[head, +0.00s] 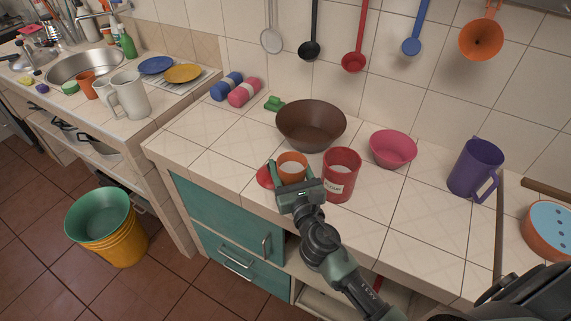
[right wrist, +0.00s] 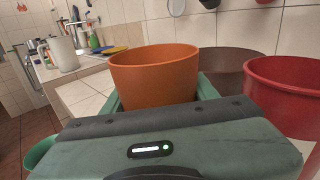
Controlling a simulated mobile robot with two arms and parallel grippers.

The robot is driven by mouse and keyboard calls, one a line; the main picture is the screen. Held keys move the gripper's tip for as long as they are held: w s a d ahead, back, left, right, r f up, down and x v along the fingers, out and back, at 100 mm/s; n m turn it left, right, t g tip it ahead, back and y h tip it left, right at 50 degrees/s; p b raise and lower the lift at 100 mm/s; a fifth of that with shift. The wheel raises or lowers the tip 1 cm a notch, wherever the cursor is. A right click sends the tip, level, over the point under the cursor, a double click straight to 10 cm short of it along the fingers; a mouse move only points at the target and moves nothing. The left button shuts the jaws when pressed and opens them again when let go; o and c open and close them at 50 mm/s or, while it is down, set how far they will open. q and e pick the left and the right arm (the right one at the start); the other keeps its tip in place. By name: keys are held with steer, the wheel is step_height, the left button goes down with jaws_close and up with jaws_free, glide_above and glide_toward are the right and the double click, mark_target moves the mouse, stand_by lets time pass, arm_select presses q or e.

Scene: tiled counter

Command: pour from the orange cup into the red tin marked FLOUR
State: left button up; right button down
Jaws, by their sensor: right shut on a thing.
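The orange cup (head: 291,161) is upright near the counter's front edge, with white content visible inside. My right gripper (head: 293,181) is shut on it, one finger on each side. In the right wrist view the cup (right wrist: 153,78) stands between the green fingers and its inside is hidden. The red tin marked FLOUR (head: 342,180) stands upright just right of the cup, with pale content inside. The tin (right wrist: 292,92) also shows at the right of the right wrist view. Whether the cup touches the counter is hidden by the gripper. My left gripper is not in view.
A brown bowl (head: 310,134) stands behind the cup and tin. A pink bowl (head: 393,150) is to the right, then a purple jug (head: 474,170). A red flat thing (head: 265,176) lies partly hidden left of the cup.

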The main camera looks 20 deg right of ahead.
mark_target(302, 157)
steer(key=shift+d+m, duration=0.15)
steer(key=shift+m, duration=0.15)
steer(key=shift+d+r+m, duration=0.15)
steer(key=shift+d+m, duration=0.1)
steer(key=shift+m, duration=0.15)
steer(key=shift+d+r+m, duration=0.3)
steer(key=shift+r, duration=0.1)
steer(key=r+p, duration=0.1)
steer(key=d+r+p, duration=0.1)
steer(key=shift+s+d+r+m+p, duration=0.1)
steer(key=shift+d+r+m+p, duration=0.2)
steer(key=shift+p, duration=0.05)
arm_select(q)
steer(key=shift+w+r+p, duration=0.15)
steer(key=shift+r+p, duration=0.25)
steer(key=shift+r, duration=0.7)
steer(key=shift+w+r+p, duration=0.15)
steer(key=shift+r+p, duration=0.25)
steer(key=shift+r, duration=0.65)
arm_select(e)
steer(key=shift+s+d+r+m, duration=0.1)
steer(key=shift+d+r+m, duration=0.45)
steer(key=shift+m, duration=1.5)
steer(key=shift+w+d+r+m, duration=0.15)
steer(key=shift+r+m, duration=0.75)
steer(key=shift+m, duration=1.2)
steer(key=shift+s+d+r+m, duration=0.15)
steer(key=shift+d+r+m, duration=0.45)
steer(key=shift+m, duration=1.45)
